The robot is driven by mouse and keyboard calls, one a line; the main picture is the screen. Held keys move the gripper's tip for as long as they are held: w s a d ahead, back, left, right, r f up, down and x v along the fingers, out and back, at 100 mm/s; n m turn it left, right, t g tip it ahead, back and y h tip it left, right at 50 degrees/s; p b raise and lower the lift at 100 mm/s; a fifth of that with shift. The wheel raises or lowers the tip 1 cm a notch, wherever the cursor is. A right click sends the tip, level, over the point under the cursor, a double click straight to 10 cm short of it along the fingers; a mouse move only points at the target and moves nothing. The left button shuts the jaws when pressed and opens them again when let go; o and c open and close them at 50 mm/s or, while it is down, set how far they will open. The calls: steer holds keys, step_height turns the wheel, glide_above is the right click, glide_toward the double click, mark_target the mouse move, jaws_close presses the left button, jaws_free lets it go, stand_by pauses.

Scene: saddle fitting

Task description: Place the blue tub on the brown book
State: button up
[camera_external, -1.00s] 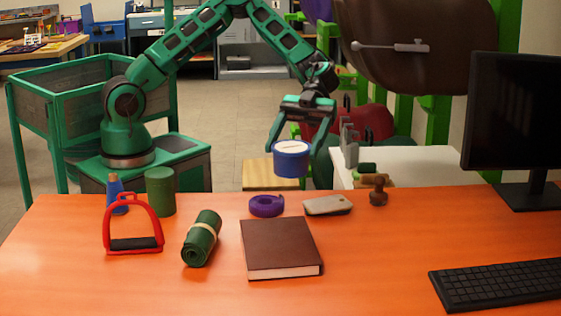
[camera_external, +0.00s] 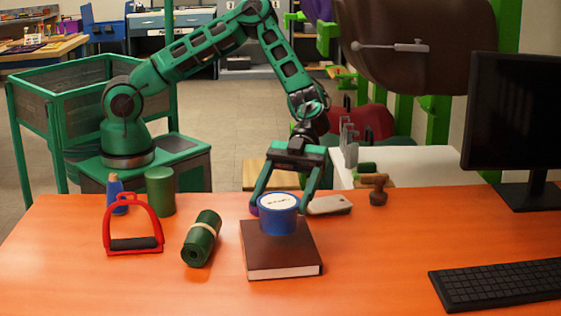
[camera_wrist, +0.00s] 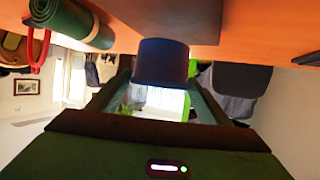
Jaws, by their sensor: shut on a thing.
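The blue tub (camera_external: 278,218) with a white lid is upright between the fingers of my gripper (camera_external: 281,202), which is shut on it. In the external view the tub overlaps the far part of the brown book (camera_external: 280,255); I cannot tell whether it touches the cover. The book lies flat on the orange table. In the wrist view the tub (camera_wrist: 161,62) is dark between my fingers, and the book (camera_wrist: 165,20) shows close to it at the top.
A green roll (camera_external: 202,238) and a red stirrup (camera_external: 133,228) are left of the book. A grey block (camera_external: 329,205) and a brown-handled stamp (camera_external: 378,190) are at the back right. A purple ring is mostly hidden behind my gripper. A keyboard (camera_external: 500,284) is at right.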

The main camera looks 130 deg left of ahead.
step_height(320, 180, down, 3)
steer(key=shift+f, duration=0.15)
steer(key=o, duration=1.3)
steer(key=shift+f, duration=0.1)
steer(key=shift+c, duration=0.2)
steer(key=shift+a, duration=0.1)
steer(key=v, duration=1.2)
steer(key=shift+s, duration=0.1)
